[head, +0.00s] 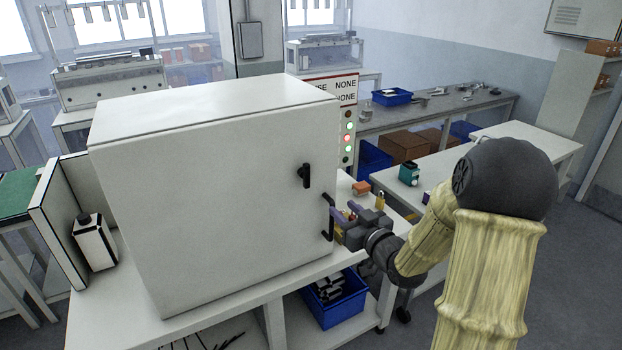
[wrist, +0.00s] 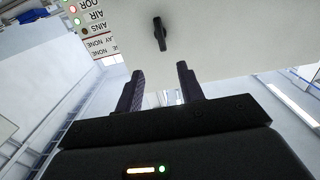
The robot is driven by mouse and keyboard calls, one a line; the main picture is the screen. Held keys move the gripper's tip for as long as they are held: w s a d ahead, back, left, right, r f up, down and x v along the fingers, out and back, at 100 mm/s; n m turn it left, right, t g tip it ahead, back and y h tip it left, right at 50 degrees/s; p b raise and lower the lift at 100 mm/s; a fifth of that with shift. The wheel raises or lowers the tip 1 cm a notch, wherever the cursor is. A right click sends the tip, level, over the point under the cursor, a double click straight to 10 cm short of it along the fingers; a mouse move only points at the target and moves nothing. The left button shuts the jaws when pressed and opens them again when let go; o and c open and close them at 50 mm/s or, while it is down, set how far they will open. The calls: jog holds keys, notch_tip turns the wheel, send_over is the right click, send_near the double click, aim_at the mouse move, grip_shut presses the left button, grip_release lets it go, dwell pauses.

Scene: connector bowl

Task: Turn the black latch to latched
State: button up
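The black latch (head: 306,175) sits on the front face of a large white cabinet (head: 215,195), near its right edge. Its lever stands roughly upright. It also shows in the wrist view (wrist: 160,34), beyond and between my fingertips and apart from them. My gripper (head: 345,210) is low and to the right of the latch, beside the black door handle (head: 329,218). In the wrist view my gripper (wrist: 159,75) has its two fingers spread with nothing between them. I cannot tell whether a finger touches the handle.
The cabinet stands on a white table (head: 115,310). An orange block (head: 361,188) lies behind my gripper. A blue bin (head: 335,300) is below the tabletop. A sign with indicator lights (head: 348,127) stands behind the cabinet. The space before the latch looks clear.

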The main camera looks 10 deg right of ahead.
jog(key=shift+r, duration=0.15)
jog(key=p, duration=0.6)
send_near(308, 175)
jog(key=x, duration=0.8)
jog(key=shift+w, duration=0.3)
grip_shut()
